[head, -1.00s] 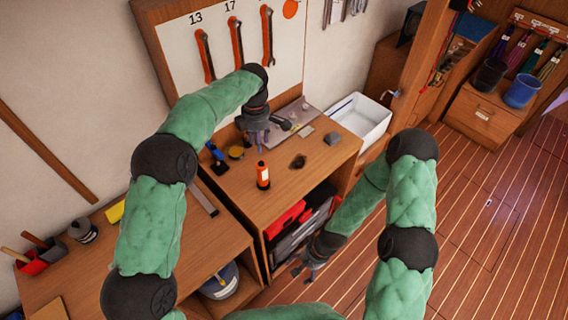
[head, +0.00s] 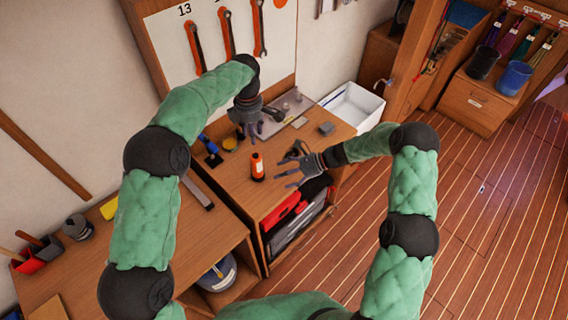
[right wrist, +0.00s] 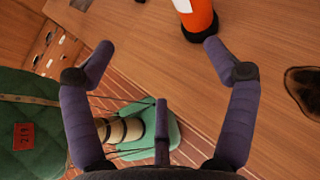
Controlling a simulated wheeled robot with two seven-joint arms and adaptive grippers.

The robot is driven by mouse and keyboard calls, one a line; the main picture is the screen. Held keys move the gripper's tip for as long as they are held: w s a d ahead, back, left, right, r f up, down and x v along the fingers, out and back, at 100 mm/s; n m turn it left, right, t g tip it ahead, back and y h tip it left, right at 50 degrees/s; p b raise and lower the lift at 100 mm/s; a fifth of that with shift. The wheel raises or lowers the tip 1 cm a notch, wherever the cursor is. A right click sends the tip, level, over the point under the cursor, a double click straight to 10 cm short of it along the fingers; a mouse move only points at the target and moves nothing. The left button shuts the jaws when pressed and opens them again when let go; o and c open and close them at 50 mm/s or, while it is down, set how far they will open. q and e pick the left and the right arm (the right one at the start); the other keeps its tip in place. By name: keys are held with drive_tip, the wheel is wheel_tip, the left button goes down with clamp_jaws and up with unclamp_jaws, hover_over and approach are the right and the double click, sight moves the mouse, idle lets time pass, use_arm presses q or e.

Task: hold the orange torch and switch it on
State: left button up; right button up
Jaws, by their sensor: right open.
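The orange torch (head: 257,167) stands upright on the wooden workbench (head: 236,190), with a black base and a white label. Its lower part shows at the top of the right wrist view (right wrist: 197,16). My right gripper (head: 282,176) is open and empty, just right of the torch and apart from it, its fingers pointing toward it. Its spread fingers also show in the right wrist view (right wrist: 165,62). My left gripper (head: 249,130) hangs above the back of the bench, behind the torch. It seems empty, and its fingers appear spread. The torch's switch is too small to make out.
A grey block (head: 326,128) sits at the bench's right. A white bin (head: 353,106) stands beyond. Wrenches hang on the wall board (head: 172,70).

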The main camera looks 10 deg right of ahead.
sight(262, 169)
drive_tip(key=w+a, duration=0.1)
drive_tip(key=a, duration=0.2)
drive_tip(key=w+a+f+m+t, duration=0.1)
drive_tip(key=w+a, duration=0.1)
drive_tip(key=a, duration=0.1)
drive_tip(key=w+a+f+m, duration=0.1)
drive_tip(key=w+a, duration=0.1)
drive_tip(key=a, duration=0.1)
drive_tip(key=shift+a+t+y, duration=0.15)
drive_tip(key=shift+t+y, duration=0.15)
drive_tip(key=shift+t, duration=0.1)
use_arm(q)
drive_tip(key=shift+c, duration=0.3)
use_arm(e)
drive_tip(key=c, duration=1.5)
use_arm(q)
clamp_jaws()
use_arm(e)
drive_tip(key=shift+f, duration=0.1)
